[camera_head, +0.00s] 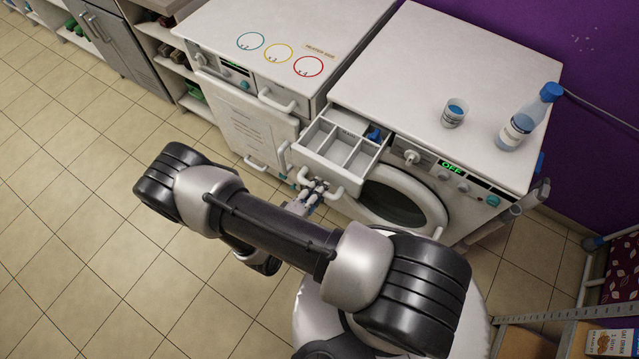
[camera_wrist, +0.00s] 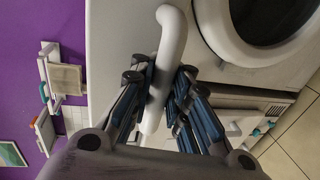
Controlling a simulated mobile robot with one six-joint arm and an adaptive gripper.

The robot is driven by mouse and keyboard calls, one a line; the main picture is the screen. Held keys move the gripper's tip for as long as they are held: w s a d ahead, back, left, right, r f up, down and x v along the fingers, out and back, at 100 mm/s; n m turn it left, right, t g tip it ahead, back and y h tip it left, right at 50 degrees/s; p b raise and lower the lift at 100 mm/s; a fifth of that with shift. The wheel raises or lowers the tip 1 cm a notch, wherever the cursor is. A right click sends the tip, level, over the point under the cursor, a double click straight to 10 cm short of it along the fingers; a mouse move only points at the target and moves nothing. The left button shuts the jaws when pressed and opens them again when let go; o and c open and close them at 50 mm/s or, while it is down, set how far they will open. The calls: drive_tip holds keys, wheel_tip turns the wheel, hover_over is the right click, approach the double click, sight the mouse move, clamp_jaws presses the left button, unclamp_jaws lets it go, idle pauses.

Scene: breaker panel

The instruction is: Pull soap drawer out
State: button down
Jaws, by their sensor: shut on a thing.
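The soap drawer (camera_head: 317,155) of the washing machine (camera_head: 459,85) stands out from the front and shows its open white compartments, with a blue piece at its right rear. A white curved handle (camera_head: 347,192) is on the drawer's front. My gripper (camera_head: 318,187) is at this handle. In the wrist view, the dark-blue fingers of my gripper (camera_wrist: 160,88) lie on both sides of the white handle (camera_wrist: 171,38) and are shut on it. The fingers hide part of the handle.
A round washer door (camera_head: 405,200) is just right of the drawer. A blue-capped bottle (camera_head: 522,122) and a small cup (camera_head: 454,113) stand on the washer. A second white machine (camera_head: 275,30) is at left. The tiled floor (camera_head: 70,190) at left is clear.

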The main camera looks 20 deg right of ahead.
drive_tip(key=shift+a+r, duration=0.1)
drive_tip(key=shift+r, duration=0.05)
drive_tip(key=c, duration=1.5)
unclamp_jaws()
drive_tip(key=shift+c, duration=0.2)
drive_tip(key=v, duration=1.2)
